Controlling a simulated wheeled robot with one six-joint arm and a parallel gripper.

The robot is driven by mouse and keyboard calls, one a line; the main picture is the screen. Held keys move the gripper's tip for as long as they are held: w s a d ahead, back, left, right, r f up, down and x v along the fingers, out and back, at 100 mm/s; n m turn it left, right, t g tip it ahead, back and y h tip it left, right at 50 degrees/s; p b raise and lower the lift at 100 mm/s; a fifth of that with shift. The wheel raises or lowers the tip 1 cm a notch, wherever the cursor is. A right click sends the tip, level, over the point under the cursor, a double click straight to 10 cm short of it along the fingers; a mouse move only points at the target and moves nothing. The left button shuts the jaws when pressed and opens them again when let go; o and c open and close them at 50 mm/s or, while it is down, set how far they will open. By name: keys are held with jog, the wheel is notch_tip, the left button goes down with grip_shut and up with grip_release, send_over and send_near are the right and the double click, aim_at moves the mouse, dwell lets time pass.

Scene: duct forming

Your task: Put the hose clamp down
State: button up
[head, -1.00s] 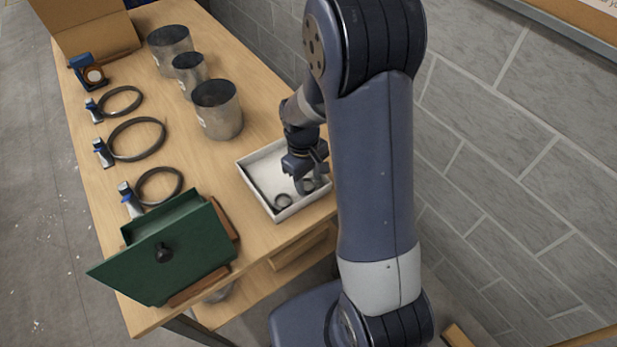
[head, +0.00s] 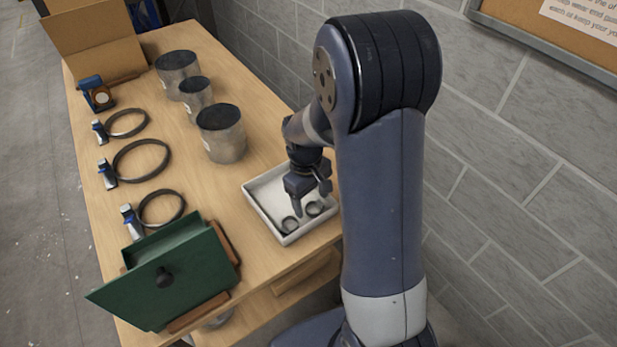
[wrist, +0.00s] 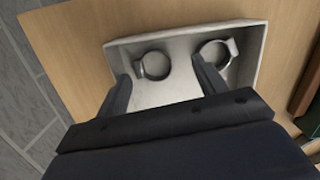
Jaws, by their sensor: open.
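Two small dark hose clamps lie in the white tray (head: 262,212) at the near right of the bench. One clamp (head: 290,223) is toward the tray's front, the other clamp (head: 314,208) is beside it on the right. In the wrist view the first clamp shows on the right (wrist: 215,53) and the second on the left (wrist: 154,65), both flat on the tray floor. My gripper (head: 311,202) is open and empty just above the tray.
Larger ring clamps (head: 141,160) lie along the bench's left side. Several metal duct cylinders (head: 221,135) stand behind the tray. A green slanted block (head: 180,275) sits at the front edge, and a cardboard box (head: 95,45) stands at the back. A block wall is on the right.

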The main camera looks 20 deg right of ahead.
aim_at(312, 209)
notch_tip(312, 209, up, 10)
jog(key=w, duration=0.1)
jog(key=shift+a+b, duration=0.3)
jog(key=shift+b, duration=0.05)
jog(key=f, duration=0.4)
jog(key=s+f, duration=0.1)
jog(key=f, duration=0.8)
jog(key=shift+s+d+f, duration=0.1)
jog(key=shift+s+d, duration=0.05)
jog(key=shift+d, duration=0.2)
jog(key=shift+r+p, duration=0.55)
jog(key=shift+r, duration=0.95)
jog(key=shift+f, duration=0.1)
